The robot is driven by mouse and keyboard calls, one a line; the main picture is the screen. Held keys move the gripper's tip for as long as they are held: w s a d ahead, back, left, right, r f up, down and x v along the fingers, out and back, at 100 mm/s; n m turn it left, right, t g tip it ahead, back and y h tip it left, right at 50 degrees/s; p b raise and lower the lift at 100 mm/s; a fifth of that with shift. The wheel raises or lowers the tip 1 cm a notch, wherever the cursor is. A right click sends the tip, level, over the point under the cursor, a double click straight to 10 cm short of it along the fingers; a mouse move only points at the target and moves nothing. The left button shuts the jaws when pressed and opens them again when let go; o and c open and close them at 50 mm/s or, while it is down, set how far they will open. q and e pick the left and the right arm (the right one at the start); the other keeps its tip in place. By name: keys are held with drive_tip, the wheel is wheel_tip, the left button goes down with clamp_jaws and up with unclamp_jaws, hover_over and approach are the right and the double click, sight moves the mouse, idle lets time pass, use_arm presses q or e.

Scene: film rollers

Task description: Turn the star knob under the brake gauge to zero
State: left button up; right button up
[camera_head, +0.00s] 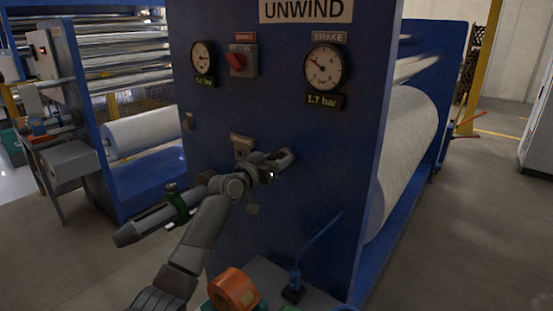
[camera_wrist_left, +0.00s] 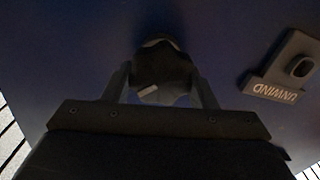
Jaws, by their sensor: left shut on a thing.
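The brake gauge (camera_head: 323,68) is a round white dial on the blue machine panel (camera_head: 330,150), under a BRAKE label. The green readout (camera_head: 323,100) below it shows 1.7 bar. My left gripper (camera_head: 284,160) is at the panel below the gauge. In the left wrist view, the dark star knob (camera_wrist_left: 162,72) sits between the two fingers of the left gripper (camera_wrist_left: 162,88), which are shut on it. The gripper mostly hides the knob in the head view. My right gripper is not in view.
A second gauge (camera_head: 202,57) and a red switch (camera_head: 237,60) are at the panel's upper left. A small UNWIND plate (camera_wrist_left: 290,70) is beside the knob. A white film roll (camera_head: 405,150) is at right.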

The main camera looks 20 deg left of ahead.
use_arm(q)
drive_tip(key=n+p, duration=0.1)
drive_tip(key=n, duration=0.3)
drive_tip(key=shift+a+n+p, duration=0.15)
drive_tip(key=shift+n+p, duration=0.15)
drive_tip(key=shift+p, duration=0.05)
drive_tip(key=shift+w+f+n+p, duration=0.15)
drive_tip(key=shift+n+p, duration=0.65)
drive_tip(key=shift+n, duration=1.2)
drive_tip(key=o, duration=1)
drive_tip(key=shift+a, duration=0.1)
drive_tip(key=b+v, duration=0.3)
drive_tip(key=v, duration=1.4)
drive_tip(key=shift+s, duration=0.25)
